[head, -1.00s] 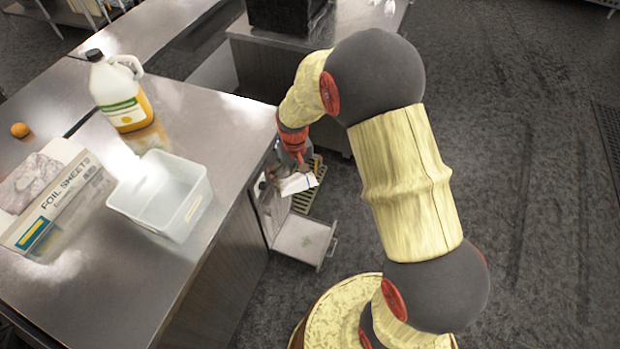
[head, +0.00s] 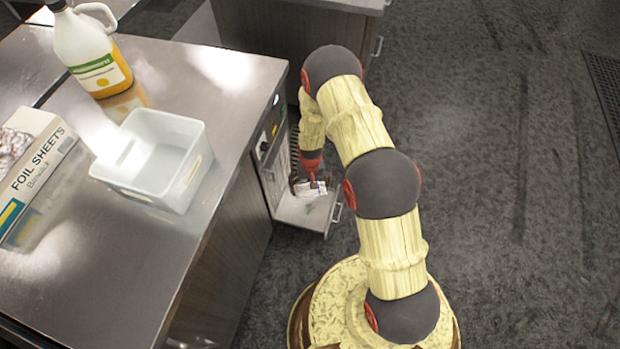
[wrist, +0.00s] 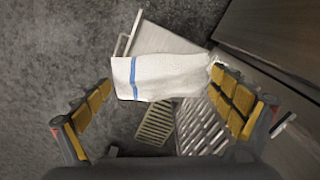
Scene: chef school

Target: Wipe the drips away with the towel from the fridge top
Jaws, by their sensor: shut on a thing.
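A white towel with a blue stripe (wrist: 165,77) is between the fingers of my gripper (wrist: 160,100) in the wrist view. In the head view the gripper (head: 308,184) and the small white towel are low beside the counter, above an open pale panel (head: 290,213) with a bar handle. The panel (wrist: 160,38) lies partly behind the towel in the wrist view. A faint greenish mark shows on the panel in the head view; I cannot tell if it is drips.
The steel counter (head: 215,95) on the left holds a white bin (head: 150,185), a juice jug (head: 90,50) and a foil sheets box (head: 35,165). A slatted grey rack (wrist: 203,125) and a yellowish grate (wrist: 155,122) lie below the gripper. Floor to the right is clear.

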